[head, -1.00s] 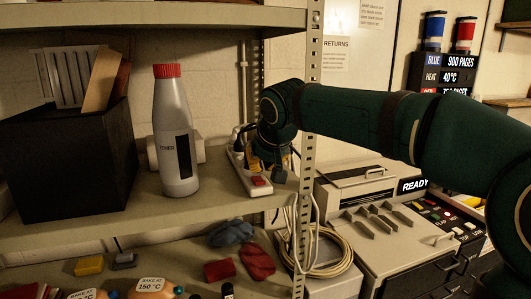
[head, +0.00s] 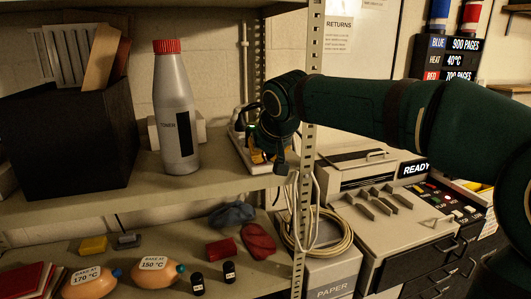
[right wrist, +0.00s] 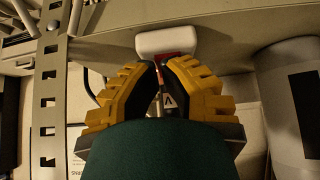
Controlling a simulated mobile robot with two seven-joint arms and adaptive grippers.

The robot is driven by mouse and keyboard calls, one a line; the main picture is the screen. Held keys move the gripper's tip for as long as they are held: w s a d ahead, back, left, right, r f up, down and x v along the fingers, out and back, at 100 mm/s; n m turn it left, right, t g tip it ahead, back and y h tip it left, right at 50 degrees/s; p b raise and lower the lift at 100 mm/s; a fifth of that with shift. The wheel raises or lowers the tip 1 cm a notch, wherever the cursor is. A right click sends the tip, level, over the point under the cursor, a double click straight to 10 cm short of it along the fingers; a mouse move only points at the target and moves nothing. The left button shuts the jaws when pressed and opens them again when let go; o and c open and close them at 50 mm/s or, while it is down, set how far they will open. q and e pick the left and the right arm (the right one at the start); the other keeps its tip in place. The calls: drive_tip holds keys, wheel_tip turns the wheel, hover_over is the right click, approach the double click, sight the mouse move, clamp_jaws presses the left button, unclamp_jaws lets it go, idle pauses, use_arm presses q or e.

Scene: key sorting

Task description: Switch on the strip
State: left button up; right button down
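The white power strip (head: 237,139) lies on the upper shelf beside the metal upright, with plugs at its far end. My right gripper (head: 270,160) points down over its near end and hides the switch in the head view. In the right wrist view the strip's white end (right wrist: 165,38) shows beyond my yellow fingers (right wrist: 162,64). The red switch (right wrist: 175,56) shows partly at the fingertips. The tips are close together with a narrow gap between them; contact with the switch cannot be told. My left gripper is out of view.
A grey toner bottle (head: 175,115) with a red cap stands left of the strip. A black box (head: 70,140) is farther left. The perforated upright (head: 305,190) stands close on the right, with a coiled cable (head: 318,240) below. A printer (head: 370,205) stands beyond.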

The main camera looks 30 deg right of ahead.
drive_tip(key=shift+w+d+r+p, duration=0.15)
drive_tip(key=shift+w+p, duration=0.15)
drive_tip(key=shift+w, duration=0.1)
drive_tip(key=shift+w+d+r+p, duration=0.1)
drive_tip(key=shift+w+p, duration=0.2)
drive_tip(key=shift+w, duration=0.1)
drive_tip(key=shift+r, duration=0.15)
drive_tip(key=r+p, duration=0.2)
drive_tip(key=r, duration=0.1)
drive_tip(key=r+p, duration=0.1)
drive_tip(key=p, duration=0.1)
drive_tip(key=shift+s+a+r, duration=0.1)
drive_tip(key=shift+s+r, duration=0.15)
drive_tip(key=s+a+r, duration=0.1)
drive_tip(key=s+r, duration=0.4)
drive_tip(key=s, duration=0.2)
drive_tip(key=shift+s+a+r, duration=0.2)
drive_tip(key=shift+s+a, duration=0.2)
